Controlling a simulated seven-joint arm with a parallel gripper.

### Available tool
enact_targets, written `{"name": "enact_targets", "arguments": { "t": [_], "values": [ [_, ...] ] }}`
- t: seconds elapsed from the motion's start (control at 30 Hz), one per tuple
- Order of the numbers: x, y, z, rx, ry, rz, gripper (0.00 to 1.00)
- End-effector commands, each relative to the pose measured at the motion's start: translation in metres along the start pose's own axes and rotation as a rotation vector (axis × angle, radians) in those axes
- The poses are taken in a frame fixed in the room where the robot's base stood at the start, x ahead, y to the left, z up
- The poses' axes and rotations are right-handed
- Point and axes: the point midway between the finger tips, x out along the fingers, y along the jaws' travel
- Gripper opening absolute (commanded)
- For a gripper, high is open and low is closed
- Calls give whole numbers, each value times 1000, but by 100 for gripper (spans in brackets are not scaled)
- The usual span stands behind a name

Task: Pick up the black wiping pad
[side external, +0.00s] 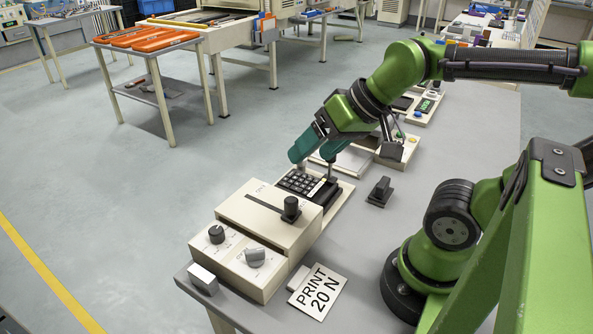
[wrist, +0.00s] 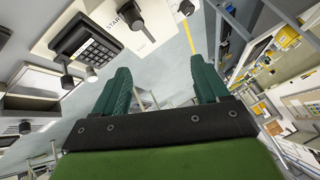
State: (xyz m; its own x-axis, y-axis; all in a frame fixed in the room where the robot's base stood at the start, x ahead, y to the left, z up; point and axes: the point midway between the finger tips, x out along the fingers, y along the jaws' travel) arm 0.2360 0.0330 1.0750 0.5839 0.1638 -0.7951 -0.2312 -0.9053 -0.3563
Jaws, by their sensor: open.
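A small black block with a raised grip (side external: 380,191), which looks like the wiping pad, lies on the grey table right of the keypad machine. My gripper (side external: 312,154) is above the far end of the keypad, left of the pad and higher than it. Its two teal fingers are apart with nothing between them; the wrist view also shows the open gripper (wrist: 164,70). I cannot pick out the pad for certain in the wrist view.
A beige machine (side external: 245,235) with knobs and a black lever (side external: 290,208) stands at the table's front left. Its keypad (side external: 300,183) is below my gripper. A "PRINT 20 N" card (side external: 318,290) lies in front. The table around the pad is mostly clear.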

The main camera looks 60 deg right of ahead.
Motion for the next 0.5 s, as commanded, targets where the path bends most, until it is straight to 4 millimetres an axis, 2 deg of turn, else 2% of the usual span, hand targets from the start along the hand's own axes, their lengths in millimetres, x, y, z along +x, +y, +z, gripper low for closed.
{"name": "enact_targets", "arguments": {
  "t": [0.03,0.1,0.13,0.37,0.43,0.5],
  "values": [
    [0,0,0,0,0,0,82],
    [0,0,0,0,0,0,93],
    [0,0,0,0,0,0,94],
    [0,0,0,1,0,1,94],
    [1,5,-2,17,-1,12,94],
    [7,18,-7,69,-14,44,94]
  ]
}}
